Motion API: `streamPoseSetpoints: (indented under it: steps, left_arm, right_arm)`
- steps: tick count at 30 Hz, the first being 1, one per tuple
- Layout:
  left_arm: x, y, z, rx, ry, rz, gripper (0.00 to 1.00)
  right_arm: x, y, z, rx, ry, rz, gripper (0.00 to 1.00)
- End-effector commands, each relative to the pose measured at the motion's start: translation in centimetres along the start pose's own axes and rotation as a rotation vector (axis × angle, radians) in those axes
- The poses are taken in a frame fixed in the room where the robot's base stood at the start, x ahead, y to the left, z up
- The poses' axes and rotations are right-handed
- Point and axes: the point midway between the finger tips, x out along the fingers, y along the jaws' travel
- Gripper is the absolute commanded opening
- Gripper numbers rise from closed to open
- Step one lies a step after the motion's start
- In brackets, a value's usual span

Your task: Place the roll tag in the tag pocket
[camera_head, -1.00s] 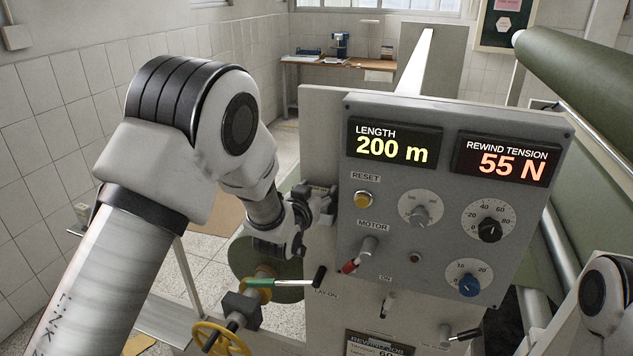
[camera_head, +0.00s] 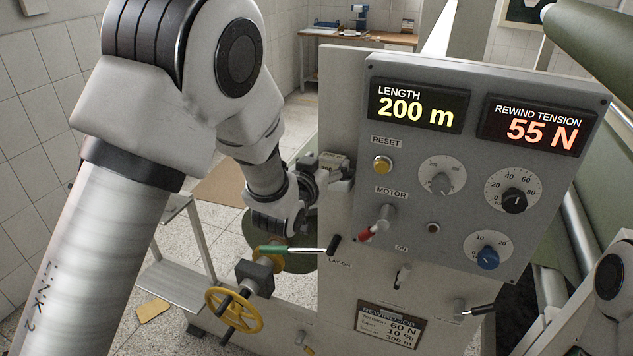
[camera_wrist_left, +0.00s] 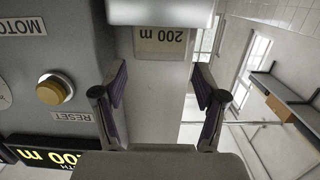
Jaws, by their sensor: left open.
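The roll tag (camera_wrist_left: 160,41) is a cream card printed "200 m", upside down in the left wrist view. It stands against the pale side plate (camera_wrist_left: 161,98) of the machine. One end is hidden behind a pale, smooth bar (camera_wrist_left: 160,12), which may be the tag pocket; I cannot tell how deep the tag sits. My left gripper (camera_wrist_left: 160,88) is open, its two fingers apart with nothing gripped between them. In the head view my left gripper (camera_head: 328,172) is beside the left edge of the control panel. My right gripper is out of view.
The grey control panel (camera_head: 460,215) with a yellow reset button (camera_head: 382,165), knobs and a red-tipped motor lever stands close to the left gripper. Below are a green-handled lever (camera_head: 290,249) and a yellow handwheel (camera_head: 234,309). A green roll (camera_head: 592,40) is at upper right.

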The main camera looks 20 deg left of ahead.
Motion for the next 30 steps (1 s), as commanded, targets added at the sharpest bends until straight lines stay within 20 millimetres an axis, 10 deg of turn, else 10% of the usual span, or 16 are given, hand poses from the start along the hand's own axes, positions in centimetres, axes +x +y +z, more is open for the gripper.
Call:
streamPoseSetpoints:
  steps: [9, 19, 25, 30]
  left_arm:
    - [-6.7, 0.0, 0.3, 0.002, 0.001, 0.001, 0.71]
    - [-7.2, -0.2, 2.7, -0.003, -0.062, -0.004, 0.71]
    - [-10.1, -1.7, 21.0, -0.027, -0.496, -0.031, 0.71]
    - [-20.8, -2.5, 38.3, -0.05, -0.996, -0.048, 0.71]
  right_arm:
    - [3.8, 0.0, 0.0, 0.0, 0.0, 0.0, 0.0]
    - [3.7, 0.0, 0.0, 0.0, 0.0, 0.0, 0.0]
    - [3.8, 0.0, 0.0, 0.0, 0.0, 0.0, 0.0]
    - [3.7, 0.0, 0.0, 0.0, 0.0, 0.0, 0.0]
